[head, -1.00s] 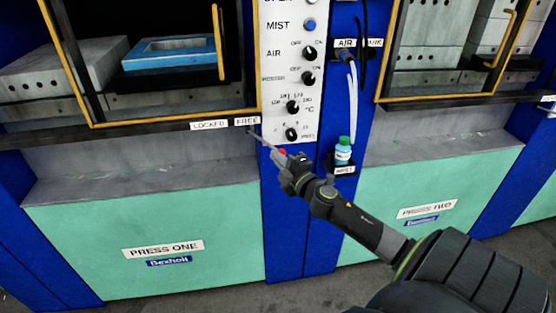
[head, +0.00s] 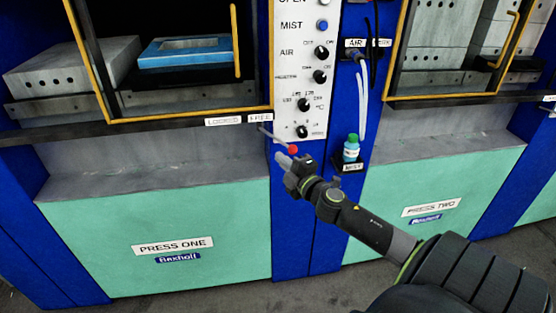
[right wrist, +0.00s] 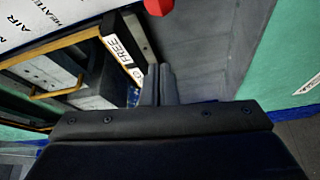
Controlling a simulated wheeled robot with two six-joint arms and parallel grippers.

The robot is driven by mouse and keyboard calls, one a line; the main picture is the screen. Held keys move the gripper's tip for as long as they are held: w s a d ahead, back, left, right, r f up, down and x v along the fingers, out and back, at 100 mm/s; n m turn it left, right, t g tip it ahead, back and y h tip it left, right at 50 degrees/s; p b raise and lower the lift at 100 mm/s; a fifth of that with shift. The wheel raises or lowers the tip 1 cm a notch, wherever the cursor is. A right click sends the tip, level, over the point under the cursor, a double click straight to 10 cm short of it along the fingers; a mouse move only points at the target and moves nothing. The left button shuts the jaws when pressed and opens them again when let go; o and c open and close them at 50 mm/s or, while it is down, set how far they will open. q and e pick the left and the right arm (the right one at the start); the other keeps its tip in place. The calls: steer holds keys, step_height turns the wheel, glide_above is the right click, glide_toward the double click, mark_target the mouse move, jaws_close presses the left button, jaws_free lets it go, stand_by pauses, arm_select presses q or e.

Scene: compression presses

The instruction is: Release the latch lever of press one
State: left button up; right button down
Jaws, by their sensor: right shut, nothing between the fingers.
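The latch lever of press one is a thin grey rod with a red knob (head: 293,150). It slants down to the right from under the FREE label (head: 260,118), on the right of the LOCKED label (head: 223,121). My right gripper (head: 281,158) is shut and empty, just left of and below the knob in the head view. In the right wrist view the shut fingers (right wrist: 160,84) point toward the FREE label (right wrist: 122,49), and the red knob (right wrist: 158,6) is at the top edge, apart from them. My left gripper is not in view.
Press one's yellow-edged guard (head: 190,114) is above the lever. A control panel (head: 300,85) with knobs stands to the right. A small bottle (head: 351,150) sits on a bracket near my right gripper. Press two (head: 440,165) is farther right.

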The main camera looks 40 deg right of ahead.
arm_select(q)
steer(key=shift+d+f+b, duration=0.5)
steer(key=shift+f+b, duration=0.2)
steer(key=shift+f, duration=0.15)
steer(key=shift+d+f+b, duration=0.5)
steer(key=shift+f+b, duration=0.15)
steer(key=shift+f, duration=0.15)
arm_select(e)
steer(key=s, duration=0.7)
steer(key=shift+d+f, duration=0.25)
steer(key=shift+f, duration=0.1)
